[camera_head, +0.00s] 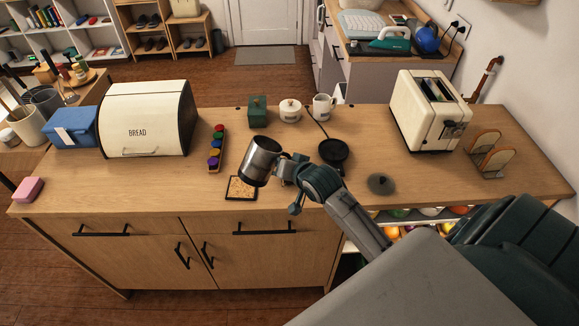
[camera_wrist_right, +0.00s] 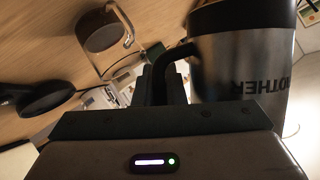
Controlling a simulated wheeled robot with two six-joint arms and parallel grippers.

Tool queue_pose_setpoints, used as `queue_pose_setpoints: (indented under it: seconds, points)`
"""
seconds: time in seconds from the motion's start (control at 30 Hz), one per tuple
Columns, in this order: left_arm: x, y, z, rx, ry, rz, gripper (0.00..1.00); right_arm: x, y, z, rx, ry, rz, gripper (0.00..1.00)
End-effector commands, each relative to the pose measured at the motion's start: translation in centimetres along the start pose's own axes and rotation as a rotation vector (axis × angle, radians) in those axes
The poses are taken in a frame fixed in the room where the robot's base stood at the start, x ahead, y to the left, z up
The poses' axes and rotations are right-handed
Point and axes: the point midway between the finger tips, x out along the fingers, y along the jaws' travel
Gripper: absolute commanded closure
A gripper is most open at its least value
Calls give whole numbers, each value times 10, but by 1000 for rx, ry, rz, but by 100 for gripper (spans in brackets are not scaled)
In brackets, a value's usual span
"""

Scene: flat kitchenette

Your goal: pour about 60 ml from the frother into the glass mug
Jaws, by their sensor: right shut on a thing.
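The frother (camera_head: 262,162) is a brushed-metal cup with a dark inside and a black handle. My right gripper (camera_head: 286,163) is shut on its handle and holds it tilted over the counter, near a dark-edged mat. In the right wrist view the frother (camera_wrist_right: 243,65), with dark lettering, fills the upper right beside my right gripper (camera_wrist_right: 167,82). The glass mug (camera_wrist_right: 102,30), with a clear handle and brown contents, shows at the upper left of that view, apart from the frother. In the head view my gripper seems to hide most of it. No stream of liquid shows. My left gripper is out of view.
The dark-edged mat (camera_head: 241,194) lies at the counter's front edge. A rack of coloured capsules (camera_head: 215,150) stands left of the frother. A black pan (camera_head: 334,152) and a grey lid (camera_head: 381,184) lie right. Behind are a green box (camera_head: 257,112), sugar pot (camera_head: 290,111) and white mug (camera_head: 323,107).

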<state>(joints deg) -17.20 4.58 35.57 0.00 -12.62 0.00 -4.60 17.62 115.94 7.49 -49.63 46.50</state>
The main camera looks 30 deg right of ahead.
Motion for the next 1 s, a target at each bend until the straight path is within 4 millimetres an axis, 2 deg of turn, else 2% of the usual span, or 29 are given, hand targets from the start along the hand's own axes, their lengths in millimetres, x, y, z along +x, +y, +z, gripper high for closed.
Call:
queue_pose_setpoints:
  seconds: [0.17,0.7,1.0]
  points:
    - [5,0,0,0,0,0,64,-3,1,-9,95,-33,-44,100]
    - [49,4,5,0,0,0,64,3,-3,9,357,-129,-153,100]
    - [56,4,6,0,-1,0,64,0,-9,7,433,-157,-186,100]
